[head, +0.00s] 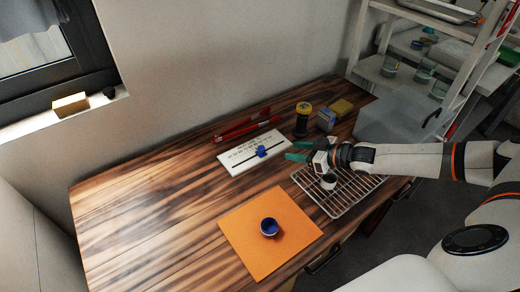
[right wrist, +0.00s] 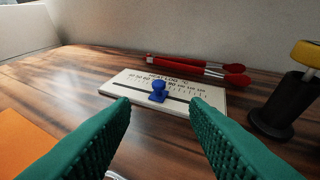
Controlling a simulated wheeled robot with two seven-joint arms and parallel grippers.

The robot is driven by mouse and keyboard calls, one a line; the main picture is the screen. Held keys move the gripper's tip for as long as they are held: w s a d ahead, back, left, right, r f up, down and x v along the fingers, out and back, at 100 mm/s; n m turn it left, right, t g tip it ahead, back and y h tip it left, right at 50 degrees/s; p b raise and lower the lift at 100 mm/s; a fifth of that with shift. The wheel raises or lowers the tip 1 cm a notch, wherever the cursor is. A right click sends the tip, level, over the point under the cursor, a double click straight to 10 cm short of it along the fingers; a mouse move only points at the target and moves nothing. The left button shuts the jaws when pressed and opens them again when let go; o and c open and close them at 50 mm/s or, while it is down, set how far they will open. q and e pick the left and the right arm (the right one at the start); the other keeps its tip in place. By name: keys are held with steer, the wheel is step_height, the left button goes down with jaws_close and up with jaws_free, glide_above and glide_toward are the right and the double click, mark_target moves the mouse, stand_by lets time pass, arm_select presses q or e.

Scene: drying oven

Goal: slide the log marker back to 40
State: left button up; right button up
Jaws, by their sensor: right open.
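The white heat log board (head: 240,159) lies on the wooden table; it also shows in the right wrist view (right wrist: 120,89). Its printed scale runs along a dark slot. The blue log marker (head: 261,151) stands upright in the slot, near the middle of the scale in the right wrist view (right wrist: 158,91). The exact number beside it is too small to read. My right gripper (head: 296,151) is open and empty, to the right of the board in the head view. In the right wrist view its green fingers (right wrist: 160,112) point toward the board, with the marker between them and beyond the tips.
Red tongs (head: 240,128) lie behind the board. A black jar with a yellow lid (head: 303,118) stands at its back right. An orange mat (head: 245,230) holds a blue cup (head: 269,228).

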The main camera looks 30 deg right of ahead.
mark_target(263, 148)
steer(key=x, duration=0.4)
steer(key=shift+w+a, duration=0.3)
steer(key=x, duration=0.4)
steer(key=shift+w+a+f, duration=0.15)
steer(key=shift+w+f, duration=0.05)
steer(key=shift+f, duration=0.05)
steer(key=shift+w+a+f, duration=0.25)
steer(key=shift+w+a, duration=0.05)
steer(key=shift+w, duration=0.25)
steer(key=shift+w+a+f, duration=0.1)
steer(key=shift+w, duration=0.05)
arm_select(q)
steer(key=shift+s+d+r, duration=0.1)
steer(key=shift+s+d, duration=0.55)
steer(key=shift+s, duration=0.1)
steer(key=shift+s, duration=0.1)
steer(key=shift+s+a, duration=0.1)
steer(key=shift+s, duration=0.15)
arm_select(e)
jaws_close()
